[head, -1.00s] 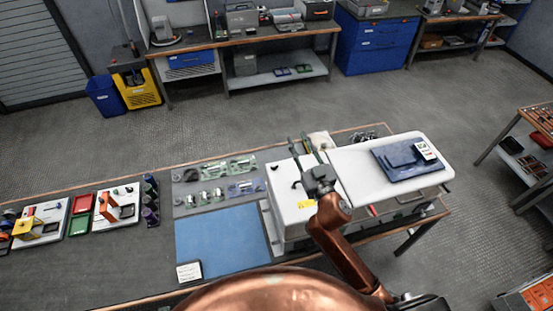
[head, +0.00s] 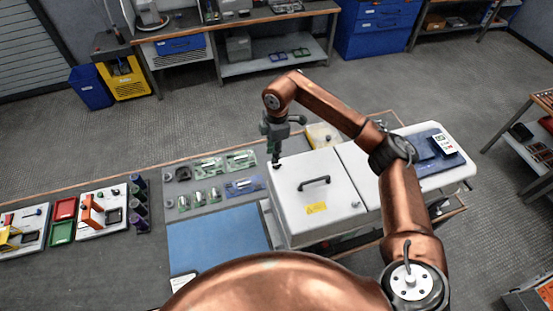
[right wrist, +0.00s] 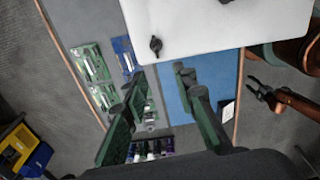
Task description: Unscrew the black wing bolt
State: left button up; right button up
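The black wing bolt (right wrist: 155,45) stands near the corner of the white cabinet's lid (right wrist: 200,25) in the right wrist view. In the head view the bolt (head: 277,166) is a small dark spot at the lid's left back corner. My right gripper (head: 276,158) points down just above that corner. In the right wrist view its green-padded fingers (right wrist: 157,76) are spread apart with nothing between them. The bolt shows just beyond the fingertips, apart from them. My left gripper (right wrist: 264,94) shows small at the right of the right wrist view, its fingers apart; it is out of the head view.
The white cabinet (head: 334,222) has a black lid handle (head: 314,183) and a yellow label. A blue tray (head: 435,165) lies on its right section. A blue mat (head: 215,240) and green component boards (head: 208,167) lie to the left on the bench.

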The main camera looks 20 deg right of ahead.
aim_at(279, 165)
jog(key=shift+w+d+r+m+h, duration=0.1)
jog(key=shift+d+m+h, duration=0.05)
jog(key=shift+d, duration=0.3)
jog(key=shift+w+d+r+m+h, duration=0.1)
jog(key=shift+d+m+h, duration=0.05)
jog(key=shift+d, duration=0.3)
jog(key=shift+d+f, duration=0.25)
pick_arm(q)
jog(key=shift+s+r+p, duration=0.2)
jog(key=shift+r+p, duration=0.4)
jog(key=shift+p, duration=0.2)
pick_arm(e)
jog(key=shift+f, duration=3.55)
jog(key=shift+c, duration=0.7)
grip_shut()
